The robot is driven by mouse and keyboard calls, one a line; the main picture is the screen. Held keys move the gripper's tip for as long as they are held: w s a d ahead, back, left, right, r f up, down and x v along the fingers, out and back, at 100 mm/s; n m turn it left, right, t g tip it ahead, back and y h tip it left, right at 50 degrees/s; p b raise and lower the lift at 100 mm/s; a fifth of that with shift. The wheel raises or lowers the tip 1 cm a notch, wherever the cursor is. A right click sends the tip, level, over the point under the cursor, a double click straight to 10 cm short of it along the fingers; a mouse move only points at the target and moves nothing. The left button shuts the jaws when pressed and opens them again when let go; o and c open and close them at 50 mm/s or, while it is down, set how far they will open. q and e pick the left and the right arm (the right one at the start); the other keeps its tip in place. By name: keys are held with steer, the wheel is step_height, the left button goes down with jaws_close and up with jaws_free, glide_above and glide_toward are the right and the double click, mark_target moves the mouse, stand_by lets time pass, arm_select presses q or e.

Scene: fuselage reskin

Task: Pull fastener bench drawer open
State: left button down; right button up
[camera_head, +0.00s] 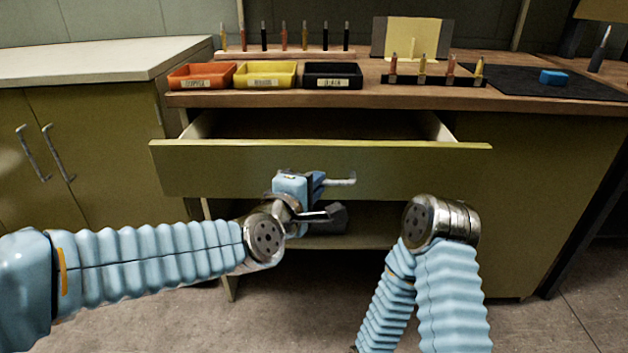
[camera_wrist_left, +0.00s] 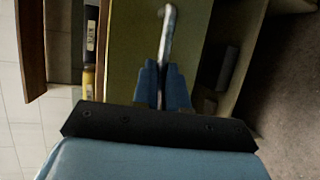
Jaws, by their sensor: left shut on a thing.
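The fastener bench drawer (camera_head: 385,168) has an olive front and is pulled partly out from under the wooden bench top, with its interior showing behind the front. Its metal handle (camera_head: 343,182) is a bar on the front; it also shows in the left wrist view (camera_wrist_left: 167,35). My left gripper (camera_head: 316,183) is at the handle, its blue fingers closed around the bar, as the left wrist view (camera_wrist_left: 163,85) shows. My right arm (camera_head: 440,225) stands to the right, in front of the bench; its fingers are hidden.
On the bench top (camera_head: 370,98) are an orange bin (camera_head: 200,77), a yellow bin (camera_head: 265,75), a black bin (camera_head: 332,76), racks of fasteners and tools, and a blue block (camera_head: 553,77) on a dark mat. An open shelf (camera_head: 375,238) lies below the drawer. A cabinet (camera_head: 105,140) stands left.

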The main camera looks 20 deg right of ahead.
arm_select(q)
steer(key=s+a, duration=0.2)
steer(key=s, duration=0.5)
arm_select(e)
steer(key=shift+s, duration=0.3)
arm_select(q)
steer(key=shift+f, duration=0.1)
steer(key=c, duration=1.2)
jaws_free()
steer(key=shift+a, duration=0.1)
steer(key=p+v, duration=0.2)
steer(key=v, duration=1.1)
steer(key=shift+s+a, duration=0.15)
steer(key=shift+s, duration=0.2)
arm_select(e)
steer(key=shift+s+a+r, duration=0.1)
steer(key=shift+a+r, duration=0.1)
steer(key=shift+r, duration=0.3)
steer(key=shift+a+r, duration=0.2)
steer(key=shift+r, duration=0.3)
